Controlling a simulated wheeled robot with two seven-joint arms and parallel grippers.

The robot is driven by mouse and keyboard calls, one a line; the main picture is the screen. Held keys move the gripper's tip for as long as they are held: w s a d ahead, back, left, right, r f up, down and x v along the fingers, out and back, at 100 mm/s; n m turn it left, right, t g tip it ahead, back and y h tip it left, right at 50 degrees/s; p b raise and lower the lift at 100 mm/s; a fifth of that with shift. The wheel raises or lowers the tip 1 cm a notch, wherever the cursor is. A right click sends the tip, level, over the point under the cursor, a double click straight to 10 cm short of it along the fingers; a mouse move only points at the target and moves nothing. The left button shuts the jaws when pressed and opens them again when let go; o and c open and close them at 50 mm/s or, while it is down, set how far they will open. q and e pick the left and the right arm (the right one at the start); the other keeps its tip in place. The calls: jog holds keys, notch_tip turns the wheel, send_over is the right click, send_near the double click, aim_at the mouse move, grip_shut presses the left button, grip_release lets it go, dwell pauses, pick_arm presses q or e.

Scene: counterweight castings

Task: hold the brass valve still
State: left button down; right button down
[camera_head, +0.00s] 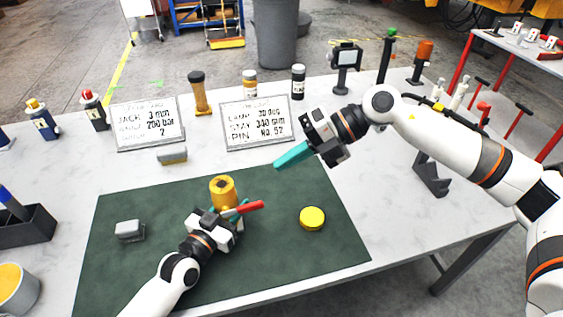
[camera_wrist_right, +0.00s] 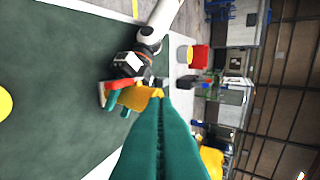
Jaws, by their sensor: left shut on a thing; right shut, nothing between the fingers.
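The brass valve (camera_head: 222,189) stands on the green mat (camera_head: 290,258), with a round opening on top and a red handle (camera_head: 248,208) pointing right. My left gripper (camera_head: 229,212) is shut on the valve from the near side; its fingers partly hide the lower body. In the right wrist view the valve (camera_wrist_right: 138,98) shows beyond my fingertips, beside the left gripper. My right gripper (camera_head: 280,163) is shut and empty, above the mat's back edge, apart from the valve. Its closed teal fingers (camera_wrist_right: 160,130) fill the middle of the wrist view.
A yellow disc (camera_head: 312,217) lies on the mat right of the valve. A grey block (camera_head: 129,230) lies at left. The mat between disc and valve is clear.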

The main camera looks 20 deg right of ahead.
dwell(0.3)
jog(key=m+y, duration=0.1)
jog(key=m, duration=1.7)
send_over(261, 200)
jog(key=a, duration=0.1)
notch_tip(261, 200, down, 5)
jog(key=shift+a+f, duration=0.1)
jog(key=shift+a, duration=0.05)
jog(key=shift+d+f, duration=0.25)
jog(key=shift+f, duration=0.4)
jog(key=shift+d+f, duration=0.2)
jog(key=shift+f, duration=0.4)
jog(key=shift+d+f, duration=0.15)
jog(key=shift+f, duration=0.4)
